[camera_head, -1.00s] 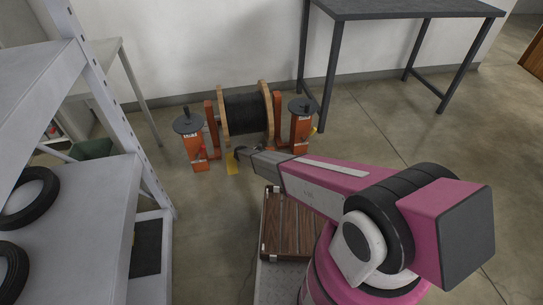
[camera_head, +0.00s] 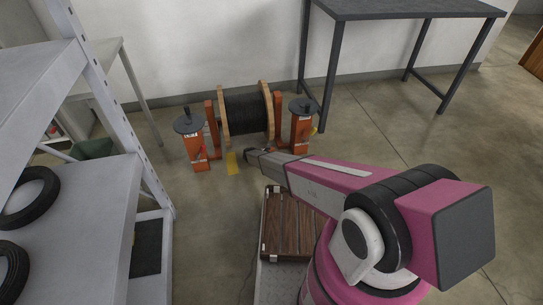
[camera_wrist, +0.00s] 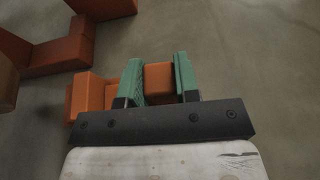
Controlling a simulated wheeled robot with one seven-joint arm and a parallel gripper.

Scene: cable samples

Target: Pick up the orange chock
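The orange chock (camera_wrist: 159,78) shows in the wrist view as a block between the two green fingertips. It fills the gap, and I cannot tell whether the fingers press on it or only stand beside it. Another orange block (camera_wrist: 92,98) lies just left of the left finger and partly behind it; I cannot tell whether it belongs to the chock. My gripper (camera_wrist: 160,80) points at the floor. In the head view its end (camera_head: 250,155) is dark and small near the cable reel, and its fingers and the chock are not clear there.
A black cable reel (camera_head: 246,115) with wooden flanges stands between orange jack stands (camera_head: 193,148) and (camera_head: 301,128). A brown slatted case (camera_head: 288,228) lies below my arm. A grey shelf with tyres (camera_head: 36,195) is at left, a dark table (camera_head: 410,10) at back right. Floor at right is clear.

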